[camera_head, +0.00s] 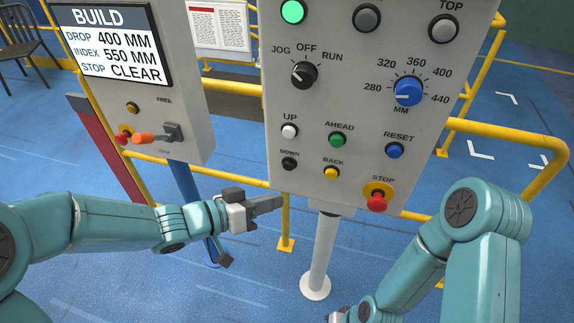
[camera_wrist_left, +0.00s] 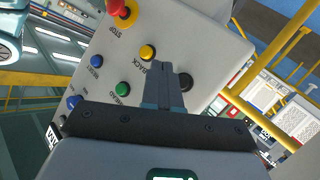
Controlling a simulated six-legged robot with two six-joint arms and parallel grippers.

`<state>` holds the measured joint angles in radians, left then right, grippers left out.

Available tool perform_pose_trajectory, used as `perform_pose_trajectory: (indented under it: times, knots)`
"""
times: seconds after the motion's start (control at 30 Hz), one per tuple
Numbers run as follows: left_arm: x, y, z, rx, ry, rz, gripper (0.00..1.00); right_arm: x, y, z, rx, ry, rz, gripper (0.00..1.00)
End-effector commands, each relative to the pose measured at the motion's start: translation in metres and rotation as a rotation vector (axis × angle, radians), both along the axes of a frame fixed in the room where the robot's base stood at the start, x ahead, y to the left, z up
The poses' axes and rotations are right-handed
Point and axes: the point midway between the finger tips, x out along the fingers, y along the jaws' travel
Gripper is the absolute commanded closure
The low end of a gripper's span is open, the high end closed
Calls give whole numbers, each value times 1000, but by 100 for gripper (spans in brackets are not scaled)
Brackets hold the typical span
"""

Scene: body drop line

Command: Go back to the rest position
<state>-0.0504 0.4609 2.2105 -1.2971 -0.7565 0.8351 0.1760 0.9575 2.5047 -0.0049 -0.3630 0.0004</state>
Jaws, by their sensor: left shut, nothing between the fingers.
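My left gripper (camera_head: 278,203) is in front of the lower part of the grey control panel (camera_head: 345,110), below the DOWN button. It is shut and empty. In the left wrist view its closed fingers (camera_wrist_left: 167,68) point at the panel, between the yellow BACK button (camera_wrist_left: 147,52) and a black button (camera_wrist_left: 184,82). I cannot tell from the pictures whether they touch the panel. My right arm comes in from the right and bends down to the bottom edge. Only a small grey bit of its gripper (camera_head: 338,315) shows there; the fingers are hidden.
Yellow rails (camera_head: 490,132) run behind the panels. A red STOP button (camera_head: 377,201) sticks out at the panel's lower right. Blue floor is open beyond.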

Motion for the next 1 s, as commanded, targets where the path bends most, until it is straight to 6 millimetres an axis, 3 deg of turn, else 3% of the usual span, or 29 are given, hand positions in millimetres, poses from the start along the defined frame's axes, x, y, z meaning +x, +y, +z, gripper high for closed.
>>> perform_pose_trajectory:
  times: [0.27, 0.37, 0.53, 0.6, 0.7, 0.83, 0.9, 1.0]
  knots:
    - [1, 4, -9, 1, 14, 9, 100, 0, 0, -3, 0, 0, 0, 100]
    - [-3, 10, -50, 1, 101, 24, 100, 0, 0, -9, 0, 0, 0, 100]
    - [-31, 35, -176, -5, 484, 266, 100, 0, 0, -19, 0, 0, 0, 100]
    - [-55, 50, -227, 52, 634, 380, 100, 0, 0, -22, 0, 0, 0, 100]
    - [-105, 70, -285, 177, 833, 500, 100, 0, 0, -25, 0, 0, 0, 100]
    - [-167, 89, -319, 351, 1021, 560, 100, 0, 0, -25, 0, 0, 0, 100]
    - [-185, 96, -323, 417, 1068, 562, 100, 0, 0, -24, 0, 0, 0, 100]
    - [-196, 101, -325, 481, 1078, 525, 100, 0, 0, -24, 0, 0, 0, 100]
